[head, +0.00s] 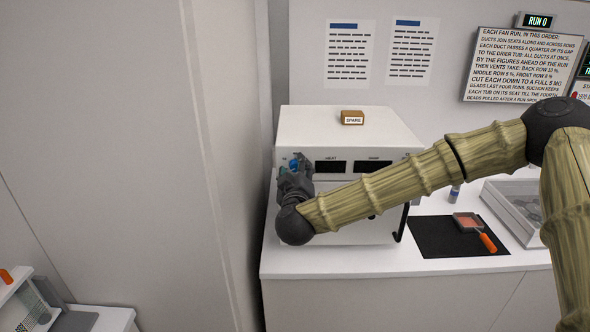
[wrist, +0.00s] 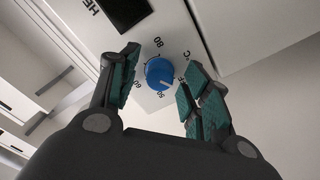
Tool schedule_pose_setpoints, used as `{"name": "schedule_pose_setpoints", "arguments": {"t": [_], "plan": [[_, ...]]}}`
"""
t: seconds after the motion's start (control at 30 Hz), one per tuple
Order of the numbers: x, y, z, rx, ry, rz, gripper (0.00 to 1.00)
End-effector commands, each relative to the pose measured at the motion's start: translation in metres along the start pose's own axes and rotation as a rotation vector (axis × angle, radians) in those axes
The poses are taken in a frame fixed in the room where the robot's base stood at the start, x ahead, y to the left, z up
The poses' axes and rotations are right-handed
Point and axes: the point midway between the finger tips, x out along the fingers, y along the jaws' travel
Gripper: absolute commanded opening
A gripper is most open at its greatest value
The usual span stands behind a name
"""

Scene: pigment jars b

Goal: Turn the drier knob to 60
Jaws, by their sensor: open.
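The drier (head: 340,130) is a white box on the counter, with dark displays on its front. Its blue knob (wrist: 159,73) is in the middle of the wrist view, ringed by printed numbers, including an 80. A pale pointer line on the knob slants toward the lower right in that view; which number it meets is hard to read. My gripper (head: 296,168) is at the upper left of the drier's front. Its fingers are open, one on each side of the knob, with visible gaps between them and it. In the head view the blue knob (head: 293,164) is partly hidden by the gripper.
A small box labelled SPARE (head: 352,117) sits on the drier. A tall pale panel (head: 240,150) stands close to the left. A black mat (head: 430,243) with an orange-handled tool (head: 487,241) lies right, beside a clear-lidded tray (head: 515,205). My arm crosses the drier's front.

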Motion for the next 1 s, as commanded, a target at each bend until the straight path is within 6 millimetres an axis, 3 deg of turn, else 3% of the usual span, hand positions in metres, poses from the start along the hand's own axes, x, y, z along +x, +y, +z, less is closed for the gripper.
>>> {"name": "schedule_pose_setpoints", "arguments": {"t": [0.17, 0.4, 1.0], "plan": [[-0.0001, -0.0002, 0.0001, 0.000, 0.000, 0.000, 0.46], [-0.0002, -0.0001, 0.0000, 0.000, 0.000, 0.000, 0.02], [-0.0004, -0.0011, 0.0003, 0.071, 0.003, 0.001, 0.01]]}}
